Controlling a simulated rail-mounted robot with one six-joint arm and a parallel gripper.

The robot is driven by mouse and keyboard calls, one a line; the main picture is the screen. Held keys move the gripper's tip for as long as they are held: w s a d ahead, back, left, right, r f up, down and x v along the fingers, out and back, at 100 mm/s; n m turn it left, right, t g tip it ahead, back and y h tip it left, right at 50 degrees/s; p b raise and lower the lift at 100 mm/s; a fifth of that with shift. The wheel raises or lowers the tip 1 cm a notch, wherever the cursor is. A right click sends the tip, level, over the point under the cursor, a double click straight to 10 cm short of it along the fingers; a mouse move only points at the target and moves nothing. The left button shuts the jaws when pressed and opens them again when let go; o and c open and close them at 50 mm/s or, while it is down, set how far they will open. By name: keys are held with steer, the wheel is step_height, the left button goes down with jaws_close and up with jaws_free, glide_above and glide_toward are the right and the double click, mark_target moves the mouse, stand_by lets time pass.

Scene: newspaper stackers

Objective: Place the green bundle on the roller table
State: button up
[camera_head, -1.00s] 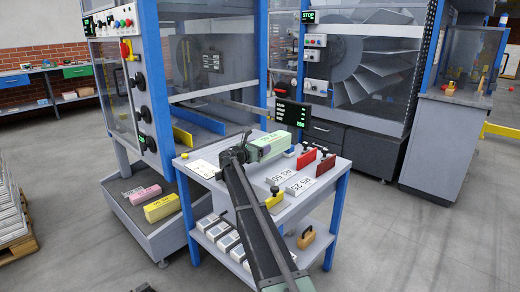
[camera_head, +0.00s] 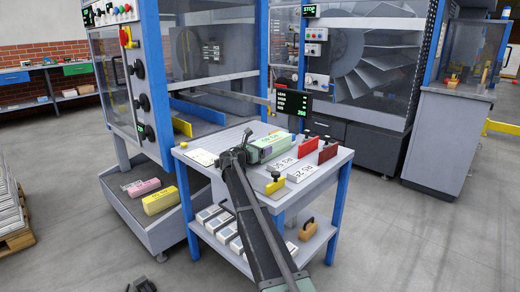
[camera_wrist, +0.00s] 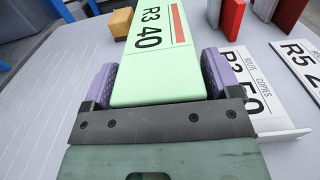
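The green bundle (camera_head: 270,146) is a pale green block with a white top label, a red stripe and "R3 40" printed on it. It lies low over the grey top of the blue-legged table (camera_head: 205,178), apparently on it or very close to it. My gripper (camera_head: 246,153) is at its near end. In the wrist view the purple fingers (camera_wrist: 158,85) lie against both sides of the green bundle (camera_wrist: 150,58), with no clear gap. The bundle's underside is hidden, so contact with the table cannot be confirmed.
A yellow block (camera_head: 276,186) is at the front edge. A pink bundle (camera_head: 143,187) and a yellow bundle (camera_head: 160,200) lie on the low machine shelf at left.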

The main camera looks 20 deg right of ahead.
steer(key=shift+o, duration=1.1)
steer(key=shift+a+r, duration=0.1)
steer(key=shift+r, duration=0.1)
steer(key=v, duration=1.2)
